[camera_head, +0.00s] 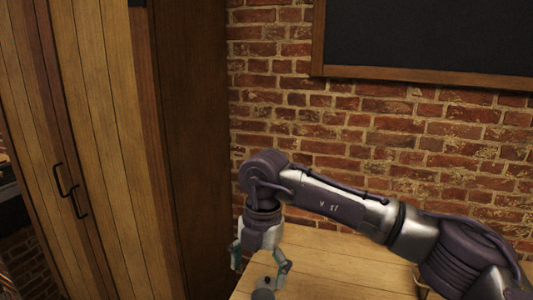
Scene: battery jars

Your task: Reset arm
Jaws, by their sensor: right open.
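My right arm reaches in from the lower right across a wooden table. Its gripper (258,272) points down over the table's left end, with its two teal-tipped fingers spread apart. A small grey rounded thing (263,294) with a dark top shows just below the fingers, cut off by the bottom edge. I cannot tell what it is, and nothing is clearly held. My left gripper is out of view. No battery or jar can be made out for sure.
The wooden table (345,262) looks bare behind the arm. A tall wooden cabinet (105,150) with dark handles stands close on the left. A brick wall (400,130) with a framed blackboard (430,35) rises behind. A thin light curved thing (419,281) shows beneath the forearm.

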